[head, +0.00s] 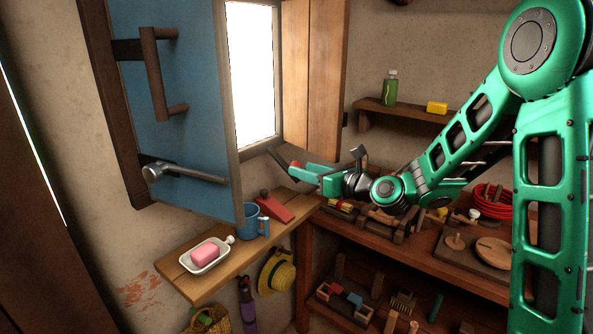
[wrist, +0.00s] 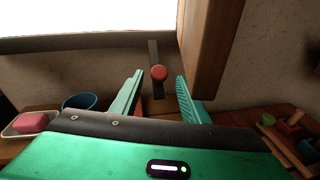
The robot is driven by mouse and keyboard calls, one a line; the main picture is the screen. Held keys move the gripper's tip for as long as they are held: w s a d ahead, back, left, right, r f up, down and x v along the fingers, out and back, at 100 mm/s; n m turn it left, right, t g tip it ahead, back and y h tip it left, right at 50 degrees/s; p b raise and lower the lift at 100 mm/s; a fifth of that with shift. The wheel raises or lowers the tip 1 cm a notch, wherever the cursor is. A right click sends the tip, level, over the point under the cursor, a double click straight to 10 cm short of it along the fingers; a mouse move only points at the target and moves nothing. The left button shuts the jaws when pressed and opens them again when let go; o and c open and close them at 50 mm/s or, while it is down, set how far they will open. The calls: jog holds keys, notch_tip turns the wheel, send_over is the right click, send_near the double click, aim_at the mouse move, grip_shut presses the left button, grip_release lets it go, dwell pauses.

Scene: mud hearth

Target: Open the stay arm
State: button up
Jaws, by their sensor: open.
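In the head view the dark bar (head: 278,158) runs from the window's lower edge toward my fingers, which mostly hide the knob. My gripper (head: 297,172) is open and holds nothing; it also shows in the wrist view (wrist: 159,78). I cannot tell how far the knob sits between the fingers in depth.
A blue shutter (head: 190,105) with a handle and a metal lever (head: 185,173) stands left of the window. A wooden panel (head: 315,70) stands close on the right. Below, a shelf (head: 215,272) holds a blue mug (head: 252,222), a soap dish (head: 206,262) and a red wedge-shaped object (head: 272,206).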

jog(key=f+v, duration=0.1)
jog(key=v, duration=0.5)
jog(key=shift+d+r, duration=0.15)
jog(key=shift+r, duration=0.35)
jog(key=shift+s, duration=0.15)
